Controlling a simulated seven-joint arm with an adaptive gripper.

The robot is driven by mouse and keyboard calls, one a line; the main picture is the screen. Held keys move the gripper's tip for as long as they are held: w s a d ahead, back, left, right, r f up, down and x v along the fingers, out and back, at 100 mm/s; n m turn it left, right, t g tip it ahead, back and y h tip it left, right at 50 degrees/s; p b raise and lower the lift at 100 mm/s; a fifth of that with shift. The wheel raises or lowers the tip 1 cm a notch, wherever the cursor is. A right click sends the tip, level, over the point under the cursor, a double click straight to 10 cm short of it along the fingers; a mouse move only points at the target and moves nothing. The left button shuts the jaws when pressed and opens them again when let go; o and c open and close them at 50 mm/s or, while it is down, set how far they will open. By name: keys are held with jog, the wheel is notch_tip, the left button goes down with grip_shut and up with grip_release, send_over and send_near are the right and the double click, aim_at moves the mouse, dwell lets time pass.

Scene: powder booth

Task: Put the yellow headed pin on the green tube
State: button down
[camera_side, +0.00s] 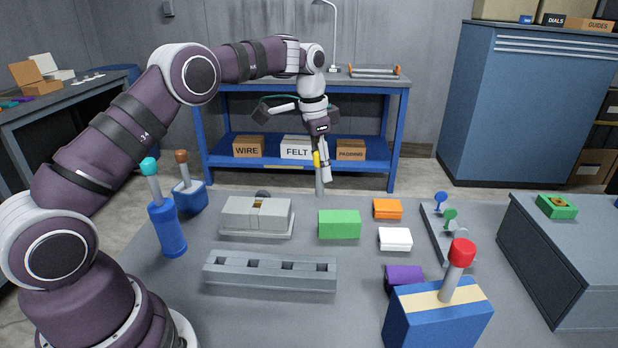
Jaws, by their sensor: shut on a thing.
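My gripper (322,168) is shut on the yellow headed pin (316,159). It holds the pin upright, yellow head at the fingers and grey shaft pointing down, behind the green block. I cannot tell from this view how far the shaft's lower end is above the grey table. No plainly round green tube shows. A green block (339,224) stands in the middle of the table, in front of and slightly right of the pin. A low green square piece (557,206) with a brownish opening lies on the dark box at the right.
A grey slotted bar (270,272) and a grey block on a plate (256,216) lie left of the middle. Orange (387,209), white (395,239) and purple (404,277) blocks lie right. A red headed pin (461,254) stands tall on a blue box at front right.

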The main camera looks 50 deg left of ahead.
jog(key=w+n, duration=0.2)
jog(key=n, duration=0.2)
send_over(325, 215)
jog(key=shift+y, duration=0.3)
jog(key=shift+w+f, duration=0.1)
jog(key=shift+f, duration=2.8)
jog(key=c, duration=0.9)
grip_release()
jog(key=shift+f, duration=0.1)
